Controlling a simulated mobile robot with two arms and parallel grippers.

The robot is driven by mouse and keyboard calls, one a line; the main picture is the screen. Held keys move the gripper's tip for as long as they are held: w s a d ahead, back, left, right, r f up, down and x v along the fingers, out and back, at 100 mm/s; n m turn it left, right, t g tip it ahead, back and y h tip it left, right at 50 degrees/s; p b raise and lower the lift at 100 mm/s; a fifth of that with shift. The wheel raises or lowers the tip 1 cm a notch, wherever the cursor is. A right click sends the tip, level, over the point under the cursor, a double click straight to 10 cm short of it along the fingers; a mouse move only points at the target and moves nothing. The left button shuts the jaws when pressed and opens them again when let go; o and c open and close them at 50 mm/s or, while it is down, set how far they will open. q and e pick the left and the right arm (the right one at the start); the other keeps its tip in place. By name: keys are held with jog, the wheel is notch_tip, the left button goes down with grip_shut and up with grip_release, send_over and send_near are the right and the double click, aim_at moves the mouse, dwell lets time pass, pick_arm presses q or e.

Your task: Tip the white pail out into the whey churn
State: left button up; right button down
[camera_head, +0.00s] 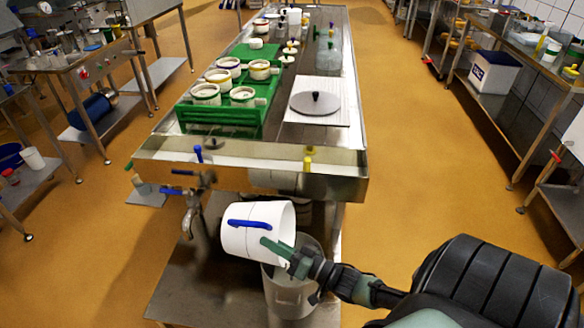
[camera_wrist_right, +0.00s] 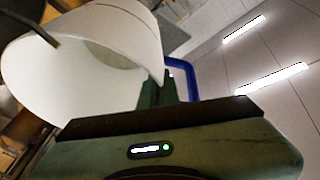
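The white pail (camera_head: 240,243) with a blue handle (camera_head: 249,224) is tilted on its side in the head view, its mouth towards the right. It is above and slightly left of the grey metal whey churn (camera_head: 291,299), partly overlapping its opening. My right gripper (camera_head: 280,250) has its green fingers at the pail's rim side and appears shut on it. In the right wrist view the pail (camera_wrist_right: 130,45) fills the upper left, close against the gripper (camera_wrist_right: 158,95). No pouring stream shows, and the churn's inside is mostly hidden. My left gripper is not in view.
A steel draining table (camera_head: 250,153) stands behind the pail, with a green tray (camera_head: 205,115) of moulds and a round lid (camera_head: 315,103) on it. A tap (camera_head: 190,205) hangs left of the pail. Another white pail (camera_head: 32,158) sits at the left. Floor at right is clear.

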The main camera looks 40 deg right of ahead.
jog(key=shift+s+d+r+t, duration=0.15)
jog(key=shift+s+d+t, duration=0.05)
jog(key=shift+t, duration=0.1)
jog(key=shift+s+d+r+t+y+b, duration=0.3)
jog(key=shift+s+t+b, duration=0.15)
jog(key=shift+b, duration=0.55)
dwell(0.4)
